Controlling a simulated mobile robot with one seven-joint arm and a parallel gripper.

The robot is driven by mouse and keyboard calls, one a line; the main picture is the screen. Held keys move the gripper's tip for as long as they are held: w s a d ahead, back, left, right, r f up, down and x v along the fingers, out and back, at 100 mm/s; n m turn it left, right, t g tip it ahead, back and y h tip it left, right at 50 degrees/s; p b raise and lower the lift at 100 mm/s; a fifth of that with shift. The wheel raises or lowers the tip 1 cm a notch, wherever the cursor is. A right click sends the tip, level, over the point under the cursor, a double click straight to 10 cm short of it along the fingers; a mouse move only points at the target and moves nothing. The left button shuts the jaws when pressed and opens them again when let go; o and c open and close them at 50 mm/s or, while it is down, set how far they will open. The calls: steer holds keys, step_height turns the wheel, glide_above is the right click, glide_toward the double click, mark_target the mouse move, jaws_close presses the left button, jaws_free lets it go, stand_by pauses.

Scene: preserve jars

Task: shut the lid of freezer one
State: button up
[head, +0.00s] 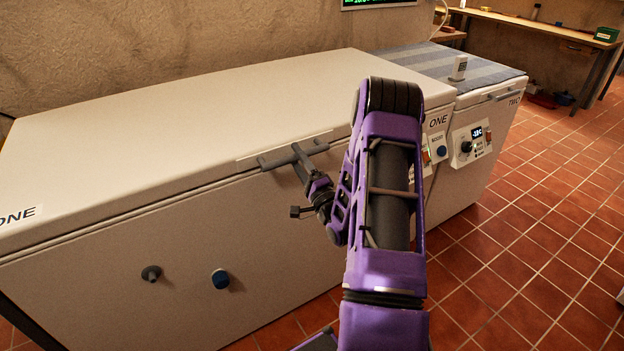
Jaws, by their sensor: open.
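Freezer one (110,290) is a long white chest freezer across the left and middle, labelled ONE. Its white lid (180,105) lies flat over the body, with a thin dark seam along the front edge. I see no wide gap there, but cannot tell if it is fully seated. A grey bar handle (268,160) sits at the lid's front edge. My gripper (303,163) is at this handle, its fingers open and seemingly touching or very close to it. My purple arm hides the right part of the freezer's front.
A dark knob (151,273) and a blue knob (220,279) protrude from freezer one's front.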

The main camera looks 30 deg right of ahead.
steer(key=v, duration=1.6)
steer(key=shift+s, duration=0.25)
